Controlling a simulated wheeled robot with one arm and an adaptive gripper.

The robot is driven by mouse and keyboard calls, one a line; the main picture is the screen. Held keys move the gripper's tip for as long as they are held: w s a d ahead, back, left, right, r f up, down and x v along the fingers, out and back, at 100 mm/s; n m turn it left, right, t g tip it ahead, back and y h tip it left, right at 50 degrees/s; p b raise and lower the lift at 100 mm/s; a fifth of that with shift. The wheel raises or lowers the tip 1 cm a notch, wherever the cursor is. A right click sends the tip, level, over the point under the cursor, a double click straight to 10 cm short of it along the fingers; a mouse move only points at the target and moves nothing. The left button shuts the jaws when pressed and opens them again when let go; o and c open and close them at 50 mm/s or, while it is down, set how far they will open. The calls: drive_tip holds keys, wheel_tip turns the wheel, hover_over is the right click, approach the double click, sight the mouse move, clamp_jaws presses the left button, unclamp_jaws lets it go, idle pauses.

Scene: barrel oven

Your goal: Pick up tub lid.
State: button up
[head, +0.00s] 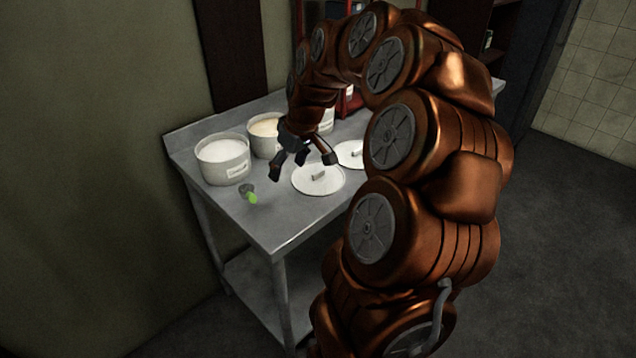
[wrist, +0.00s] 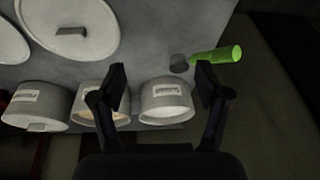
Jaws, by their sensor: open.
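A round white tub lid (head: 318,179) with a small grey handle lies flat on the metal table. It also shows at the upper left of the wrist view (wrist: 72,26). A second white lid (head: 350,154) lies behind it, partly hidden by my arm; its edge shows at the far left of the wrist view (wrist: 8,42). My gripper (head: 300,168) is open and empty, above the table near the first lid's far left edge. In the wrist view, my gripper (wrist: 161,80) has no lid between its fingers.
Open white tubs with pale contents stand along the back, one at the left (head: 222,160) and one beside it (head: 264,136). A green-handled tool (head: 251,196) lies near the table's left edge. The front of the metal table (head: 270,228) is clear.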

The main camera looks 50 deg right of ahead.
drive_tip(key=m+t+h, duration=0.1)
approach(319, 172)
drive_tip(key=shift+w+a+f+b, duration=0.4)
drive_tip(key=shift+w+a+f, duration=0.05)
drive_tip(key=shift+a+f, duration=0.2)
drive_tip(key=shift+d+f, duration=0.1)
drive_tip(key=shift+d, duration=0.15)
drive_tip(key=shift+d+p+x, duration=0.2)
drive_tip(key=shift+p+x, duration=0.35)
drive_tip(key=shift+x, duration=1.35)
drive_tip(key=shift+d+p+x, duration=0.2)
drive_tip(key=shift+p+x, duration=0.3)
drive_tip(key=shift+x, duration=1.35)
drive_tip(key=shift+s, duration=0.1)
drive_tip(key=shift+c, duration=0.2)
drive_tip(key=c, duration=1)
drive_tip(key=shift+c, duration=0.3)
